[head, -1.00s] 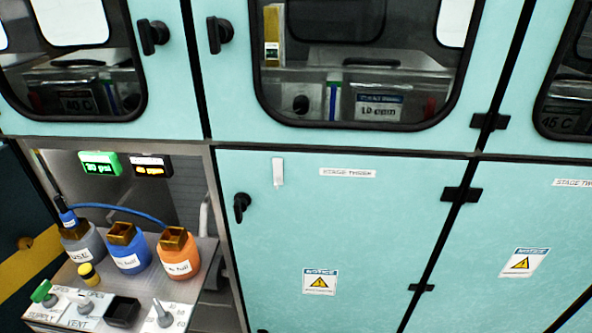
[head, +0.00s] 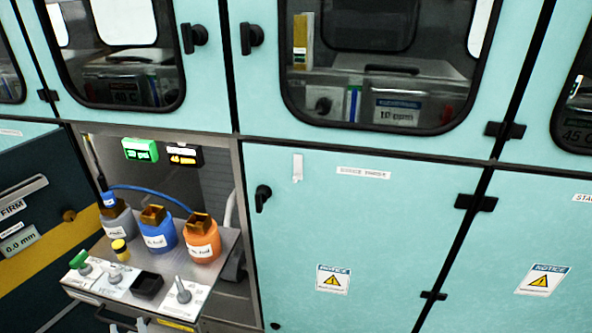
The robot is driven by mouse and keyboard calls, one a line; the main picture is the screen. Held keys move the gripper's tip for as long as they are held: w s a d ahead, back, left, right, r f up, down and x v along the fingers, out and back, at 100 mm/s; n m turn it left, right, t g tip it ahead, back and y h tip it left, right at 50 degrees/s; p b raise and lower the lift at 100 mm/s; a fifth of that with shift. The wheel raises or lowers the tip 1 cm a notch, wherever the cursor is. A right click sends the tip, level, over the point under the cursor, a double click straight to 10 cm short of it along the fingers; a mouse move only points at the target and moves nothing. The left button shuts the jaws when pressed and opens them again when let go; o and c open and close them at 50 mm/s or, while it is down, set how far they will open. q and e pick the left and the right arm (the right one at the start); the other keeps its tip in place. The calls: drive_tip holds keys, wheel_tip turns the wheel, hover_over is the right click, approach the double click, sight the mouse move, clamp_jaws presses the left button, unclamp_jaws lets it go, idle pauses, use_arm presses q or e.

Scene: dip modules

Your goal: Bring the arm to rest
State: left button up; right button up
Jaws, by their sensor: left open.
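My right gripper is not in view.
A blue hose (head: 150,190) arches behind. Closed teal cabinet doors (head: 360,230) stand right.

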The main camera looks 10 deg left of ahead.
use_arm(q)
drive_tip(key=s+d+f+n+g+h, duration=0.5)
drive_tip(key=f+n+h, duration=0.4)
drive_tip(key=n, duration=0.5)
drive_tip(key=s+d+r+n+t+h, duration=0.2)
drive_tip(key=d+r+n+t+h, duration=0.1)
drive_tip(key=d+n, duration=1)
drive_tip(key=shift+r+n+h, duration=0.4)
drive_tip(key=shift+n+h, duration=0.2)
drive_tip(key=shift+n, duration=0.2)
drive_tip(key=shift+s+a, duration=0.1)
idle(0.6)
